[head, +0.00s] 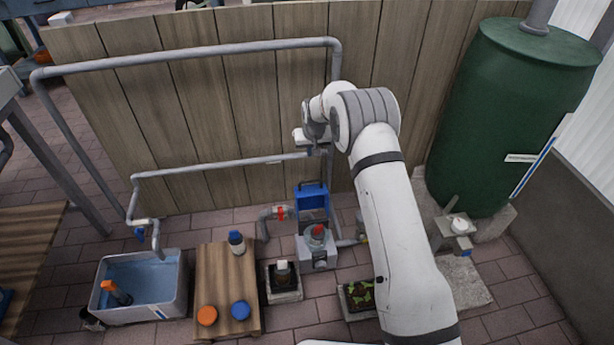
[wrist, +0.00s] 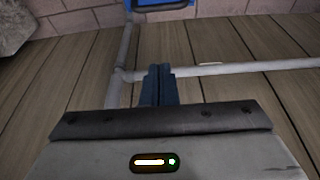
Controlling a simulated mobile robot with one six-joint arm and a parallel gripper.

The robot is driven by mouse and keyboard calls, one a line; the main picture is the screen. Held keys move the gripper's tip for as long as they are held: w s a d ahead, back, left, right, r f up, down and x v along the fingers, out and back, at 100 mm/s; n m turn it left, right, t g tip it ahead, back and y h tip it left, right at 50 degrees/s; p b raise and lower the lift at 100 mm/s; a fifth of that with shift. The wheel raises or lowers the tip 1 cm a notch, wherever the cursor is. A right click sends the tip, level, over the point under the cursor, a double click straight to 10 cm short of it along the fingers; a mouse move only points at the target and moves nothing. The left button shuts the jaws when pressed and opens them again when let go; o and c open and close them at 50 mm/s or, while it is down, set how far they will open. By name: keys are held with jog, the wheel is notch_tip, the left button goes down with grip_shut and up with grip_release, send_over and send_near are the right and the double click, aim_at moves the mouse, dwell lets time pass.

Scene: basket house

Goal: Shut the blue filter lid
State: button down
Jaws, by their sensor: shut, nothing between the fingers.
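The blue filter lid (head: 312,197) stands raised and open at the back of the grey filter box (head: 318,252). A red-topped part (head: 318,232) shows inside the box. In the wrist view, an edge of the blue lid (wrist: 160,6) shows at the top of the picture. My gripper (wrist: 160,72) is shut and empty, its dark blue fingers together. In the head view it is above and behind the lid, near the wooden fence, apart from the lid. My wrist hides most of the gripper there.
Grey pipes (head: 220,163) run along the fence near my gripper. A red-handled valve (head: 280,213) is left of the filter. A wooden board (head: 226,285) holds a bottle and orange and blue caps. A water basin (head: 145,285) stands left; a green barrel (head: 510,120) stands right.

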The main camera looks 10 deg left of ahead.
notch_tip(320, 180, down, 2)
jog(key=a, duration=0.1)
jog(key=b, duration=0.5)
send_over(308, 186)
jog(key=shift+f, duration=4.7)
